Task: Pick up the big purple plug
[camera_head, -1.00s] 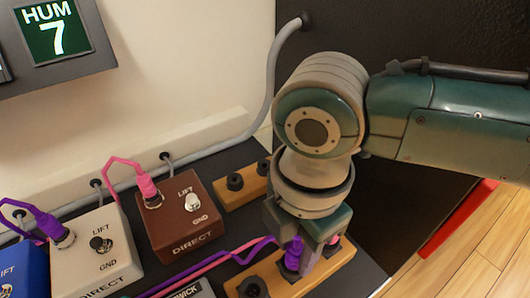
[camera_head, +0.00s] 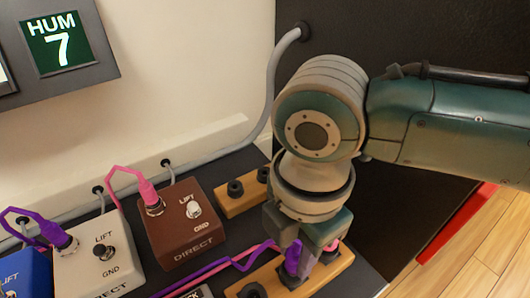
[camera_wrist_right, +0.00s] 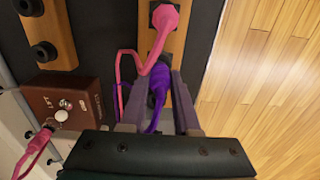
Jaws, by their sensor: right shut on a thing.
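The big purple plug (camera_head: 293,258) stands at the front wooden socket strip (camera_head: 322,274), with its purple cable running left. My right gripper (camera_head: 308,262) points down and is shut on this plug. In the right wrist view the purple plug (camera_wrist_right: 158,84) sits between the two fingers (camera_wrist_right: 158,108). I cannot tell whether its tip is still seated in the strip. My left gripper is not in view.
A pink plug (camera_wrist_right: 164,16) stands in the same strip close by. A brown pedal (camera_head: 182,225) and a white pedal (camera_head: 98,262), each with a cable plugged in, are to the left. Another wooden strip (camera_head: 236,204) with black sockets lies behind. Wooden floor (camera_head: 490,255) is at right.

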